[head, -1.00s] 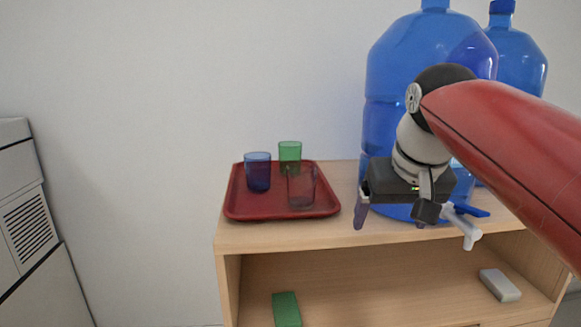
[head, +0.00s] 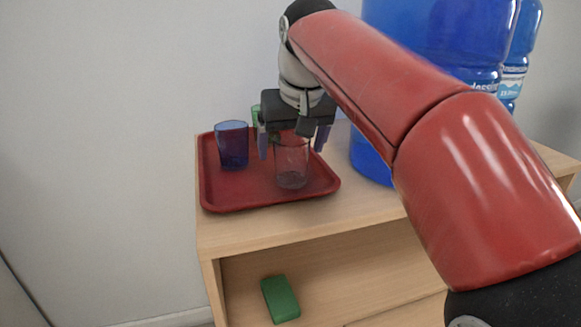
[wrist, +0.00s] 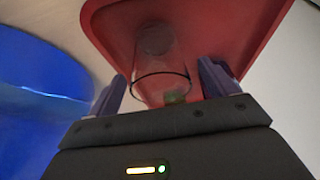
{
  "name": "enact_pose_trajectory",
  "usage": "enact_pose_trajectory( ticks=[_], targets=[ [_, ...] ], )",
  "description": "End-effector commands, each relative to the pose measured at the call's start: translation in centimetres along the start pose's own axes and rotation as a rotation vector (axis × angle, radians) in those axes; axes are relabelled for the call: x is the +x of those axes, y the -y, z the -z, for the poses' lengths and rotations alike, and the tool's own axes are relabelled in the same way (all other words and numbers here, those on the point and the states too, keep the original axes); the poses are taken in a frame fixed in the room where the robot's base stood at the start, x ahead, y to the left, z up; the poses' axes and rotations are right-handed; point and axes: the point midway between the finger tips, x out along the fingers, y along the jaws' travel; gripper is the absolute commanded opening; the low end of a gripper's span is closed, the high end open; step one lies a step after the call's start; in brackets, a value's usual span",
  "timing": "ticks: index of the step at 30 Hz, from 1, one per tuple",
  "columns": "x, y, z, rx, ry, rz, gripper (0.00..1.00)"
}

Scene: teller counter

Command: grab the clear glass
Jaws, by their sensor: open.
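The clear glass (head: 291,165) stands upright on the red tray (head: 222,198), toward its right side. My gripper (head: 292,145) is open above the tray, its fingers on either side of the glass's upper part in the head view. In the wrist view the rim of the clear glass (wrist: 160,84) lies between and just beyond the fingertips of my gripper (wrist: 165,85). I cannot tell whether a finger touches the glass. The blue glass (head: 232,147) stands to the left on the tray. The green glass (head: 256,115) is mostly hidden behind my gripper.
Large blue water bottles (head: 430,50) stand to the right of the tray, and one also shows at left in the wrist view (wrist: 40,110). The wooden shelf unit (head: 300,232) has a green block (head: 280,299) on its lower shelf. A wall is behind.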

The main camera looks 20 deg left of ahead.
Motion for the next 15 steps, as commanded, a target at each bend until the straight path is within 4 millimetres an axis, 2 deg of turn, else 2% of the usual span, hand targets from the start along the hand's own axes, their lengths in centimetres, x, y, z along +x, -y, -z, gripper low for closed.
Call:
enact_pose_trajectory(
  ticks=[1, 6, 15],
  targets=[
    [1.1, 0.0, -0.2, -0.001, 0.005, 0.000, 0.85],
    [3.2, 0.0, -0.1, 0.000, 0.003, 0.000, 0.85],
    [3.6, 0.0, -0.1, 0.000, 0.001, 0.000, 0.85]
  ],
)
